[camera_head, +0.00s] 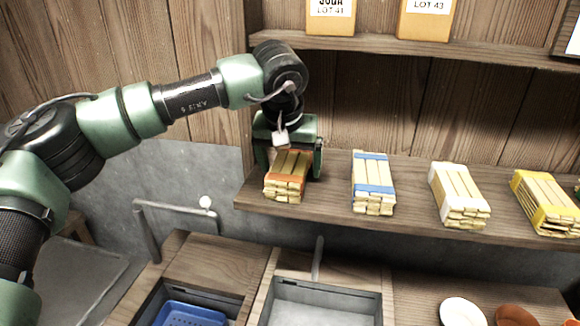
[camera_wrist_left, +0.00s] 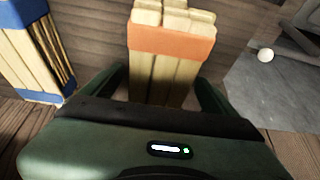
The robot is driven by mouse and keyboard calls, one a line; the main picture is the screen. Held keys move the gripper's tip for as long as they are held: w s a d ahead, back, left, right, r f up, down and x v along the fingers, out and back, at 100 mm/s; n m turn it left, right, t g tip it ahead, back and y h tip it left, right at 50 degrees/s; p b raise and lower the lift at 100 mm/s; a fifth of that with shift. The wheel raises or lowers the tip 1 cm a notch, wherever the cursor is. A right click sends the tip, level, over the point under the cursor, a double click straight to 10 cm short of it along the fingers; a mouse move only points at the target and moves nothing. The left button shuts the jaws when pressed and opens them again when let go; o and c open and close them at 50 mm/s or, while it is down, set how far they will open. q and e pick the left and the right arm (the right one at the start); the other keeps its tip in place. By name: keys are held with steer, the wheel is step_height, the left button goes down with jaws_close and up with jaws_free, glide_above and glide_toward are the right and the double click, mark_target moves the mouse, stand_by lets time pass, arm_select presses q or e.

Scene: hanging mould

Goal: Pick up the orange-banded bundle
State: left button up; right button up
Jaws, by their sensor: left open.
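The orange-banded bundle (camera_head: 287,183) of pale wooden sticks lies at the left end of the lower shelf. My left gripper (camera_head: 290,158) is over its back part, with the jaws open and one finger on each side. In the left wrist view the orange-banded bundle (camera_wrist_left: 170,45) stands between the two fingers of the left gripper (camera_wrist_left: 163,85), with gaps beside it. Its rear end is hidden by the gripper body. My right gripper is in neither view.
A blue-banded bundle (camera_head: 373,182) lies to the right on the shelf (camera_head: 330,205), then a white-banded bundle (camera_head: 459,195) and a yellow-banded bundle (camera_head: 545,203). An upper shelf (camera_head: 380,48) with boxes is above. A metal rail (camera_head: 170,206) with a white knob is lower left.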

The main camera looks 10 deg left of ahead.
arm_select(q)
steer(key=c, duration=1.6)
